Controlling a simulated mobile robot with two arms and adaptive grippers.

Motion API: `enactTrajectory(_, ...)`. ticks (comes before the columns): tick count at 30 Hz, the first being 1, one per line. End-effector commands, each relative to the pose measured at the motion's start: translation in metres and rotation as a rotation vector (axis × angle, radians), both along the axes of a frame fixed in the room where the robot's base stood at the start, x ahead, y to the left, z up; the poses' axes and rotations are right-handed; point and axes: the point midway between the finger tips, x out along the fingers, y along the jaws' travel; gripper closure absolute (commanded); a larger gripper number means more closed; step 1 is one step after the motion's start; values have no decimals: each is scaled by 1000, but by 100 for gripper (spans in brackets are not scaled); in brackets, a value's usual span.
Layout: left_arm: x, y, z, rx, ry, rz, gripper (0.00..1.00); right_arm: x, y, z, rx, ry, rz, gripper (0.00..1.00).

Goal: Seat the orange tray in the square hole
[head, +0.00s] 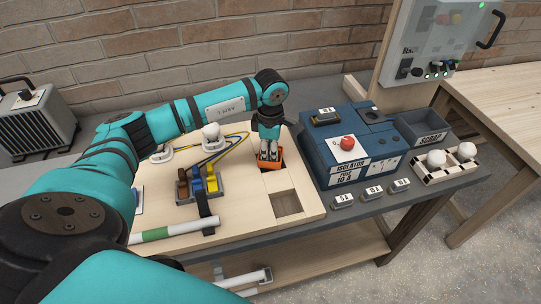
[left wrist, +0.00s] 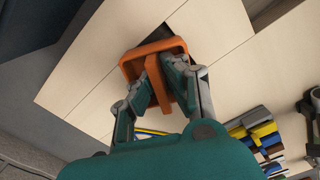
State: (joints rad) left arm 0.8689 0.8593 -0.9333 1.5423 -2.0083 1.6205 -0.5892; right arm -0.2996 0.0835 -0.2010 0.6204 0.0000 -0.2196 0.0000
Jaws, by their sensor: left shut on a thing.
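The orange tray (head: 270,164) is at the back right part of the pale wooden board (head: 240,205). My left gripper (head: 268,154) points down and is shut on the tray's raised middle rib. The left wrist view shows the tray (left wrist: 130,70) with the fingers of the left gripper (left wrist: 166,72) on either side of the rib. A dark patch shows just past the tray's far edge there; I cannot tell whether the tray touches the board. A square hole (head: 287,203) in the board's front right lies open and empty, nearer than the tray. My right gripper is out of view.
A blue isolator box (head: 345,170) with a red knob stands right of the board. Coloured levers (head: 198,184) and cables are on the board's left half. Small labelled blocks (head: 372,193) lie along the bench's front edge. A grey scrap bin (head: 422,128) is further right.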

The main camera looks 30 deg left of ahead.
Motion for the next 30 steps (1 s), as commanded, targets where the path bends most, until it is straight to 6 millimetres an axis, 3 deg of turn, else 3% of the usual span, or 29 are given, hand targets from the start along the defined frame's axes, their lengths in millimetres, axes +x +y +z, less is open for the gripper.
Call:
enactTrajectory(8,1,0,5,-1,-3,0,100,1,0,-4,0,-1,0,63)
enactTrajectory(16,1,0,35,0,-7,0,100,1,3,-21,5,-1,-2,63)
enactTrajectory(30,-81,-83,43,-2,-3,-8,100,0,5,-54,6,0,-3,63)
